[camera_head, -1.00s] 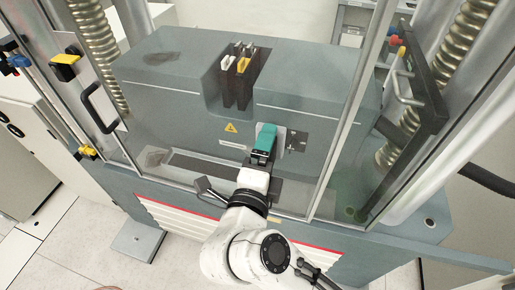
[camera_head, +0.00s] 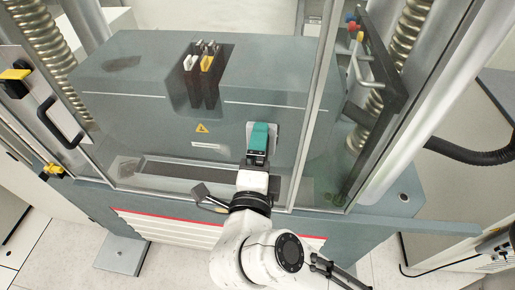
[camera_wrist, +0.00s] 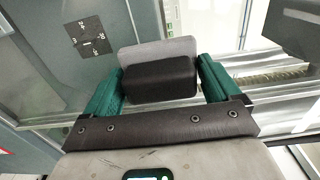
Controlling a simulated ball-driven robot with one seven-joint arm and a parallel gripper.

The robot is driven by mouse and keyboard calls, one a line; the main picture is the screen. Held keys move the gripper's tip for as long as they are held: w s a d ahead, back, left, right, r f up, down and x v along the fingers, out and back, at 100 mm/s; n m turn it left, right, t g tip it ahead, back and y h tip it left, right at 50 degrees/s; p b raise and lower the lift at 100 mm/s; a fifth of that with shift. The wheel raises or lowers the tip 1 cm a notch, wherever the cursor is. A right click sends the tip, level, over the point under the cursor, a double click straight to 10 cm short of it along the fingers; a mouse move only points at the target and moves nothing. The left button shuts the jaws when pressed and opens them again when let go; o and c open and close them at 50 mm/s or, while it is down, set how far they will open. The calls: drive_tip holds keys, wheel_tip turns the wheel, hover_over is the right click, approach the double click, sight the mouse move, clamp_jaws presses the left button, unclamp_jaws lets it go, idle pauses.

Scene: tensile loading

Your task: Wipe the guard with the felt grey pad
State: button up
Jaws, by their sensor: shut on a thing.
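My gripper (camera_head: 258,138), with teal fingers, is shut on the felt grey pad. The pad (camera_wrist: 160,82) has a dark block on the near side and a light grey layer on the far side. It sits between both fingers in the wrist view. In the head view a light grey edge of the pad (camera_head: 277,136) shows beside the fingers. The guard (camera_head: 108,150) is a clear panel in metal frames before the grey machine. The pad is at the guard, left of an upright frame; contact cannot be told. Brownish smudges (camera_head: 125,62) (camera_head: 127,168) show left of the gripper.
An upright metal frame (camera_head: 315,110) stands close to the right of my gripper. A black handle (camera_head: 60,125) and yellow latches (camera_head: 53,170) are at the left. A dark handle assembly (camera_head: 378,75) is at the right. A grey ledge (camera_head: 330,225) runs below the guard.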

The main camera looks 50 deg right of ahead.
drive_tip(key=v, duration=0.6)
idle(0.3)
drive_tip(key=shift+v, duration=1.55)
drive_tip(key=m+b, duration=0.9)
drive_tip(key=b, duration=0.5)
approach(210, 149)
drive_tip(key=shift+x, duration=1.9)
drive_tip(key=shift+x, duration=1.1)
drive_tip(key=shift+s, duration=0.1)
